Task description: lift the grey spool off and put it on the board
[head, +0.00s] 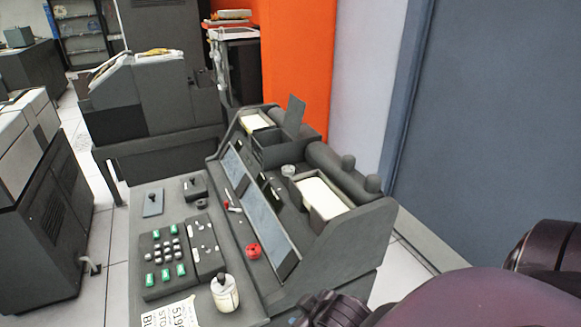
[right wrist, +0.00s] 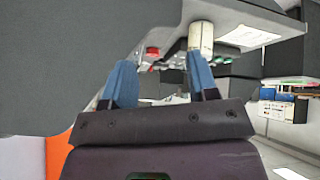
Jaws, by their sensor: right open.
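I cannot tell for certain which part is the grey spool. My right arm comes in at the bottom right of the head view. In the right wrist view my right gripper (right wrist: 162,76) shows two blue fingers apart with nothing held between them, below a large grey surface (right wrist: 60,60). My left gripper is not in view.
A cream cylinder with a dark knob (head: 225,295) stands at the desk's near edge, with a red knob (head: 253,251) beyond it. The keypad (head: 168,258) and a printed sheet (head: 168,315) take up much of the desk. A blue-grey wall (head: 490,130) stands on the right.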

